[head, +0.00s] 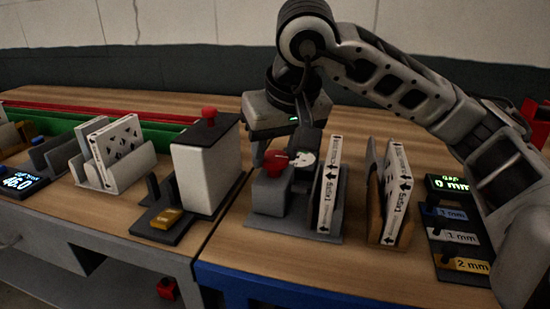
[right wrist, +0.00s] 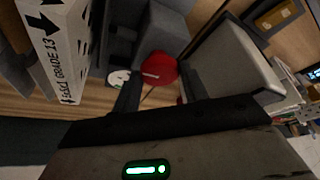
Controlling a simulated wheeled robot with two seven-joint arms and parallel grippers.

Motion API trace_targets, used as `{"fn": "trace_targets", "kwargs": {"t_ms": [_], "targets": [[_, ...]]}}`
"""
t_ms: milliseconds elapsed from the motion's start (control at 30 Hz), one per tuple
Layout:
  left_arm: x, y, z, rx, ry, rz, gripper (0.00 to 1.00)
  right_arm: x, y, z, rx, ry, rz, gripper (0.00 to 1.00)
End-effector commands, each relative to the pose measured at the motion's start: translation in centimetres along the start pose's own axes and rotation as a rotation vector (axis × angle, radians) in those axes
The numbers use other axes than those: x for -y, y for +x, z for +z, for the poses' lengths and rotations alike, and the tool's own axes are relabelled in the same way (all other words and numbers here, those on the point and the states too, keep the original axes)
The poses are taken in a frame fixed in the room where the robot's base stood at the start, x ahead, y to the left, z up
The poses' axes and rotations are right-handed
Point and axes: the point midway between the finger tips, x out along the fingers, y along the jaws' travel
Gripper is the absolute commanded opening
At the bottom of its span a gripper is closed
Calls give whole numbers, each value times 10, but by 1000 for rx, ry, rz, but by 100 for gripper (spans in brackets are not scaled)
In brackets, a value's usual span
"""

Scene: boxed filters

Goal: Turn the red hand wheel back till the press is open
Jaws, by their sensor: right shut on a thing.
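The red hand wheel (head: 275,161) is on the grey press (head: 271,194), beside a small round white gauge (head: 303,159). My right gripper (head: 283,153) reaches down from above and is shut on the wheel. In the right wrist view the red wheel (right wrist: 160,69) shows between the dark fingers, with the gauge (right wrist: 118,78) to its left. A white boxed filter (head: 328,185), printed with black arrows, stands upright at the right side of the press. I cannot tell how tightly the press holds it. My left gripper is not in view.
Another boxed filter (head: 395,191) leans in a wooden holder to the right. Farther right is a panel with a green display (head: 449,185) and millimetre tags. A white block with a red knob (head: 209,113) stands close left of the press. More filters stand in a grey rack (head: 130,175).

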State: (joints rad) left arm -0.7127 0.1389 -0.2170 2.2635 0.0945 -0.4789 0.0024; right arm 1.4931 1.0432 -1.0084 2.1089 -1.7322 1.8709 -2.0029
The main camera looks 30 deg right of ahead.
Motion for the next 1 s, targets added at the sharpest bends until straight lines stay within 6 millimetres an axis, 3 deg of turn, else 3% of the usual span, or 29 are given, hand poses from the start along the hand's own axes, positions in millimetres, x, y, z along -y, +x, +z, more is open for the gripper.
{"fn": "trace_targets", "kwargs": {"t_ms": [600, 1000], "targets": [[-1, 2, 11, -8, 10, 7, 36, -5, 2, -1, 3, -526, -221, 21], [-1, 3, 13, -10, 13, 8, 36, -6, 2, -2, 4, -749, -310, 20]]}}
